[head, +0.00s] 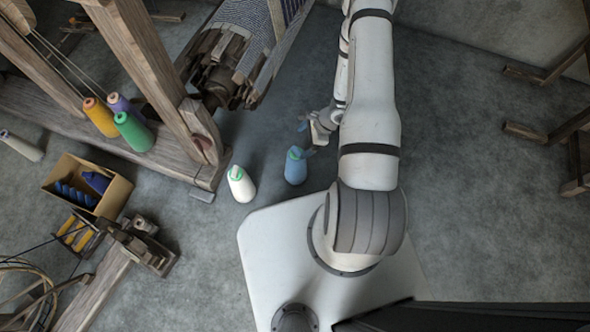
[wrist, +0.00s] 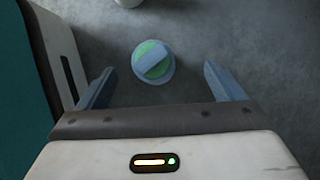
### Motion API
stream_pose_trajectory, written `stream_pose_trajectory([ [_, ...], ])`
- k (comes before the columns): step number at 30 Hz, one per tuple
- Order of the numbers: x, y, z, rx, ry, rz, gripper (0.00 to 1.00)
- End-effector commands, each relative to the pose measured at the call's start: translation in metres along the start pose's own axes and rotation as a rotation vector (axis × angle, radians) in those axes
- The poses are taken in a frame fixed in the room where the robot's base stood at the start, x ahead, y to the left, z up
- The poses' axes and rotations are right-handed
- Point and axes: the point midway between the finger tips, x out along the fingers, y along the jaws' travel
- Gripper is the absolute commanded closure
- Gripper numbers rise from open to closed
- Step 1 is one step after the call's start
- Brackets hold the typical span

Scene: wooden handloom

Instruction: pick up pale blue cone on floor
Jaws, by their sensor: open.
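The pale blue cone (head: 295,168) stands upright on the floor in the head view, just in front of my white base, with a green top. In the wrist view the cone (wrist: 153,62) is seen from above, its round green top crossed by a blue bar. My gripper (head: 307,138) is near the cone's upper end in the head view. In the wrist view my gripper (wrist: 164,82) is open and empty, its two blue fingers wide apart, with the cone between their lines and slightly beyond the tips. Exact height above the cone cannot be told.
A white cone (head: 241,184) stands left of the blue one. A cardboard box (head: 112,196) with dark blue items sits further left.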

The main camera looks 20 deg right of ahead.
Motion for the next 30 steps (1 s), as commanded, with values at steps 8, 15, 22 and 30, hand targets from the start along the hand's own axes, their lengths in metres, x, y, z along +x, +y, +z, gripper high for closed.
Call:
stream_pose_trajectory([
  [8, 0.036, 0.009, -0.016, 0.051, 0.01, 0.005, 0.11],
  [15, 0.058, 0.011, -0.019, 0.051, 0.01, 0.005, 0.11],
  [22, 0.092, 0.012, -0.022, 0.049, 0.009, 0.005, 0.11],
  [30, 0.094, 0.011, -0.021, 0.05, 0.009, 0.003, 0.11],
])
